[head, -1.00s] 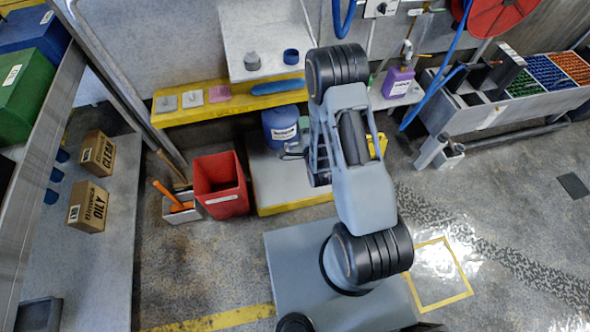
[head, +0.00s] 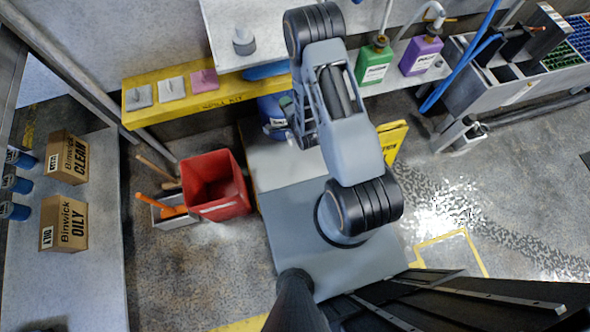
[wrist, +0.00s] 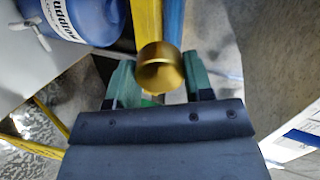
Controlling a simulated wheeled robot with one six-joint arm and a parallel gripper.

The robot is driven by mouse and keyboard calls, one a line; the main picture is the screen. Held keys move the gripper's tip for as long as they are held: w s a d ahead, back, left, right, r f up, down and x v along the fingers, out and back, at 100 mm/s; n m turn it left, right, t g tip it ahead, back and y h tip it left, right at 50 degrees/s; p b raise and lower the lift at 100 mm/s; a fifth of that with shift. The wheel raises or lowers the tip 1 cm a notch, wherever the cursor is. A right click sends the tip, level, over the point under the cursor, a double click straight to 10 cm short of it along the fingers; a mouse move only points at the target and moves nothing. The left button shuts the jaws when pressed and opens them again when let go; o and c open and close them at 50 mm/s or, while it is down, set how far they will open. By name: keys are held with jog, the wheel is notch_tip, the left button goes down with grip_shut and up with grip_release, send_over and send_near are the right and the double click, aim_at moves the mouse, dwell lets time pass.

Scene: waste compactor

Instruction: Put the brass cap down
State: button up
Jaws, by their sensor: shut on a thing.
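The brass cap (wrist: 160,70) shows in the wrist view as a round, hollow, gold-coloured piece with its opening towards the camera. My gripper (wrist: 158,82) is shut on it, with a green finger on either side. The cap hangs clear of any surface that I can make out. In the head view my arm hides the cap and most of my gripper, near the blue drum (head: 268,112). The drum, with a white label and a metal tap, also shows at upper left in the wrist view (wrist: 88,14).
A yellow ledge (head: 150,122) carries several flat pads. Above it, a pale shelf (head: 222,20) holds a grey round piece (head: 244,42). A red bin (head: 215,190) stands left of my base. Green (head: 374,62) and purple (head: 420,52) jugs stand right. Two cardboard boxes sit far left.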

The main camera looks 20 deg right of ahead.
jog(key=s+a+f+n+g+b, duration=0.15)
jog(key=s+f+g+b, duration=0.4)
jog(key=f, duration=0.75)
jog(key=s+a+f+n+g+h+b, duration=0.1)
jog(key=s+f+n+g+b, duration=0.2)
jog(key=f+b, duration=0.85)
jog(key=s+a+f+n+g+b, duration=0.1)
jog(key=s+f+n+g+b, duration=0.3)
jog(key=f, duration=1.2)
jog(key=g+b, duration=0.1)
jog(key=b, duration=0.6)
send_over(296, 167)
jog(key=shift+m+h, duration=0.3)
jog(key=shift+m, duration=0.15)
jog(key=f, duration=0.6)
jog(key=s+f, duration=0.1)
jog(key=f, duration=0.2)
jog(key=shift+a, duration=0.3)
jog(key=shift+w+d+f+b, duration=0.1)
jog(key=shift+w+f+b, duration=0.15)
jog(key=shift+f+b, duration=0.1)
jog(key=f, duration=0.1)
jog(key=f+b, duration=0.2)
jog(key=shift+w+d+f, duration=0.1)
jog(key=shift+w+f, duration=0.15)
jog(key=shift+r, duration=0.1)
jog(key=shift+c, duration=0.5)
jog(key=o, duration=1.1)
